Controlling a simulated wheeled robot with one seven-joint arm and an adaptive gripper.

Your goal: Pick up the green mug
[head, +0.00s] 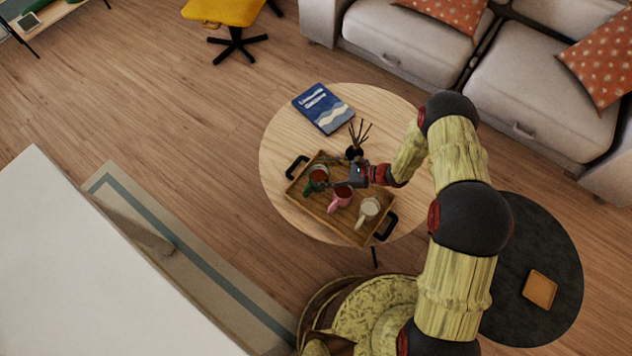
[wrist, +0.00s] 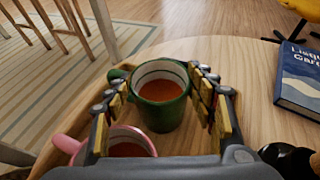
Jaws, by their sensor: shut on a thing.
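The green mug (wrist: 160,112) holds a reddish-brown drink and stands upright in the wrist view. My gripper (wrist: 168,90) has a finger on each side of it and is shut on it. In the head view the green mug (head: 310,188) is at the left end of a wooden tray (head: 334,224), with my gripper (head: 340,168) reaching in from the right. I cannot tell whether its base touches the tray.
A pink mug (head: 340,196) and a cream mug (head: 368,210) stand on the tray close by. A dark reed diffuser (head: 354,152) is behind my gripper, and a blue book (head: 323,108) lies on the round table (head: 280,140). A dark round table (head: 560,260) is at right.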

